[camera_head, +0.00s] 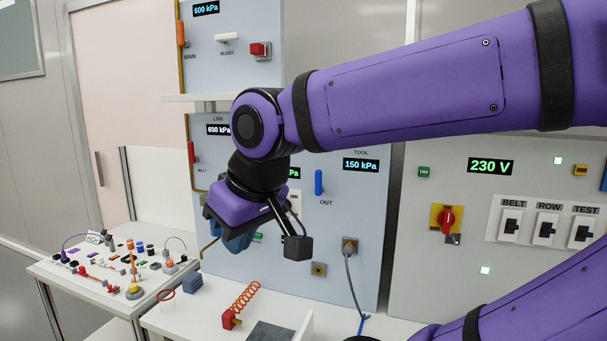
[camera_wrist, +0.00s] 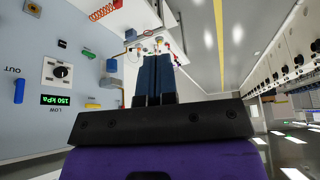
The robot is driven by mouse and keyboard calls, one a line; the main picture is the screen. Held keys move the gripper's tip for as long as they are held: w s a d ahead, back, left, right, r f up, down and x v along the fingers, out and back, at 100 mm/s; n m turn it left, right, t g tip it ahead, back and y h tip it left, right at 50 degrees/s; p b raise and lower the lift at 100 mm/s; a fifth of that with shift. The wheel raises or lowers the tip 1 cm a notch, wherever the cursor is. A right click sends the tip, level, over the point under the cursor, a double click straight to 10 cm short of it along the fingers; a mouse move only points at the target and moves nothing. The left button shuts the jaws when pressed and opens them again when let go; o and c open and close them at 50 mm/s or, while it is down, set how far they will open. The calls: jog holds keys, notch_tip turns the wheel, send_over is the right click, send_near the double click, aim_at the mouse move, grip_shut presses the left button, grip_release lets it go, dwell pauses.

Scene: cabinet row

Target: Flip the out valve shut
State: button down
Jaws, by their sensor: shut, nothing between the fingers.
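The out valve is a blue lever handle (camera_head: 319,182) on the grey-blue panel. It stands upright above the label OUT and below the TOOL display reading 150 kPa. In the wrist view, which is turned upside down, the blue handle (camera_wrist: 19,90) is at the far left, beside the OUT label. My gripper (camera_head: 236,243) hangs in front of the panel, left of and lower than the valve, clear of the handle. Its two blue fingers (camera_wrist: 157,60) are together with nothing between them. My wrist hides part of the panel's middle.
A red lever (camera_head: 191,153) and an orange lever (camera_head: 180,34) are on the panel's left side. A hose hangs from a socket (camera_head: 349,245) below the valve. A bench holds a coiled orange hose (camera_head: 246,296). A cluttered table (camera_head: 60,275) stands left. An electrical panel (camera_head: 480,220) is right.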

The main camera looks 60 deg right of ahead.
aim_at(319, 182)
jog(key=w+d+f+m+g+h, duration=0.2)
jog(key=w+d+g+h, duration=0.5)
jog(key=w+d, duration=0.8)
jog(key=w+d+f+m+g+h, duration=0.2)
jog(key=w+d+g+h, duration=0.4)
jog(key=w+d, duration=0.9)
jog(key=d+m+h, duration=0.1)
jog(key=d+h, duration=0.1)
jog(key=d, duration=0.5)
jog(key=shift+d+m+g+h, duration=0.3)
jog(key=shift+d+g+h, duration=0.05)
jog(key=shift+g+h, duration=0.05)
jog(key=x, duration=0.4)
jog(key=s+x, duration=0.1)
jog(key=x, duration=0.3)
jog(key=a+x, duration=0.1)
jog(key=x, duration=0.3)
jog(key=shift+s, duration=0.4)
jog(key=shift+s+d, duration=0.15)
jog(key=shift+s, duration=0.35)
